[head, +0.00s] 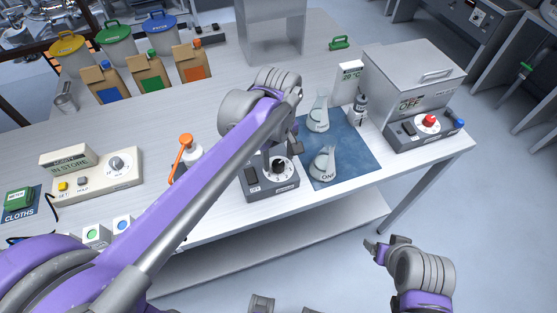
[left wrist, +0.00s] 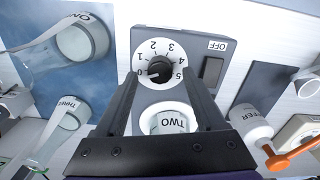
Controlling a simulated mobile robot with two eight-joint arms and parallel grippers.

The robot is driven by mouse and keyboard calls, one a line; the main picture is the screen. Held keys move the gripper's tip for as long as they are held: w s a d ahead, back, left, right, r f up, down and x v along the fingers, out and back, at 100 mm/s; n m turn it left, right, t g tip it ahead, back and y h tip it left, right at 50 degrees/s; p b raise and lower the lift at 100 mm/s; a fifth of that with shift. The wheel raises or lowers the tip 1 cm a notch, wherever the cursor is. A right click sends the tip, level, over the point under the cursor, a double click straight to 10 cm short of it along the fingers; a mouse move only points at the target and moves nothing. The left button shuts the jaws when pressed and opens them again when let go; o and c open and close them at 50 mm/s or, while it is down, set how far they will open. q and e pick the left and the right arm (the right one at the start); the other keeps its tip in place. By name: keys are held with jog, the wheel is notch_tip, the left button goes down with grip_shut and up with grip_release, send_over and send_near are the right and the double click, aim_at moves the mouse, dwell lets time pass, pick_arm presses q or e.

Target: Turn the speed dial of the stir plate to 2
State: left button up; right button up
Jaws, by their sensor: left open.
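The grey stir plate (head: 262,200) stands near the table's front edge. Its black speed dial (left wrist: 160,69) sits on a white disc numbered 0 to 5; the knob's pale mark appears to point near 0. The dial also shows in the head view (head: 278,167). A vessel labelled TWO (left wrist: 168,121) is on the plate in the left wrist view. My left gripper (left wrist: 161,80) is open, its fingers on either side of the dial; I cannot tell whether they touch it. My right gripper (head: 376,248) is off the table at lower right, its jaws unclear.
Flask ONE (head: 325,165) and another flask (head: 318,115) stand on a blue mat (head: 350,165) right of the stir plate. An orange-topped bottle (head: 187,155) is to its left. A dark switch (left wrist: 212,70) is beside the dial, near an OFF label.

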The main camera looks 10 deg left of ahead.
pick_arm(q)
jog(key=shift+f, duration=0.95)
jog(key=shift+c, duration=0.4)
grip_shut()
